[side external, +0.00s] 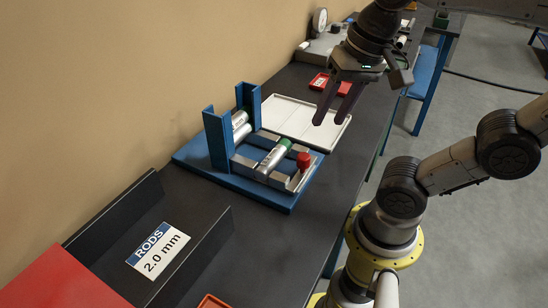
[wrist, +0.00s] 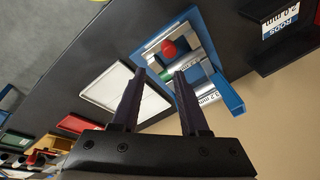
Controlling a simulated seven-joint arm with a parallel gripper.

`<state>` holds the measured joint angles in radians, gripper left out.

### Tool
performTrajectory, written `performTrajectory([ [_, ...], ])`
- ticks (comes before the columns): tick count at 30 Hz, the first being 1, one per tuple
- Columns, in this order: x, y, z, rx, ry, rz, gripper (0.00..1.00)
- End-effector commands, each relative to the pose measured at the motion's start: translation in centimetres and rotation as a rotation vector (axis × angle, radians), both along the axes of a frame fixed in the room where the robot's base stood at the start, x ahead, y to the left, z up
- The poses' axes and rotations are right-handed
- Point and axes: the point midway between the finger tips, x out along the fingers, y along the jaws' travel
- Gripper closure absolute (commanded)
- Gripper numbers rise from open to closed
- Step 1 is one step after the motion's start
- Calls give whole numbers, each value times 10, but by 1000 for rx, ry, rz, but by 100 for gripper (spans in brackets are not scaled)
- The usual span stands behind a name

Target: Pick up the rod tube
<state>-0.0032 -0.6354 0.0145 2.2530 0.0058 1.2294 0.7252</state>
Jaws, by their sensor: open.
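A silver rod tube with a green end cap (side external: 272,159) lies across grey metal blocks on a blue fixture (side external: 284,200). More silver tube with green shows between the blue uprights (side external: 217,140); I cannot tell how many tubes are there. In the wrist view, a labelled silver tube (wrist: 207,95) lies beyond the right fingertip, partly hidden by it. My gripper (side external: 331,122) is open and empty, pointing down above the far right of the fixture, near the white tray. Its spread fingers also show in the wrist view (wrist: 159,73).
A red knob (side external: 304,160) stands on the fixture. A divided white tray (side external: 300,112) lies behind it, with a small red tray (side external: 322,82) farther back. A black holder labelled RODS 2.0 mm (side external: 160,250) is at the front left. Bare bench lies between holder and fixture.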

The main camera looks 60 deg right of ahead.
Motion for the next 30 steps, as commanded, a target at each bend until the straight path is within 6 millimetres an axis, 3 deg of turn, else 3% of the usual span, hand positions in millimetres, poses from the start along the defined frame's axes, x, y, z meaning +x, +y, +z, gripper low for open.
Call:
performTrajectory([
  [6, 44, 4, 39, 80, 250, -470, 56],
  [12, 96, 9, 49, 44, 444, -781, 56],
  [18, 147, 14, 31, -18, 567, -870, 56],
  [21, 162, 16, 17, -35, 599, -867, 56],
  [30, 159, 18, -16, -56, 639, -863, 56],
])
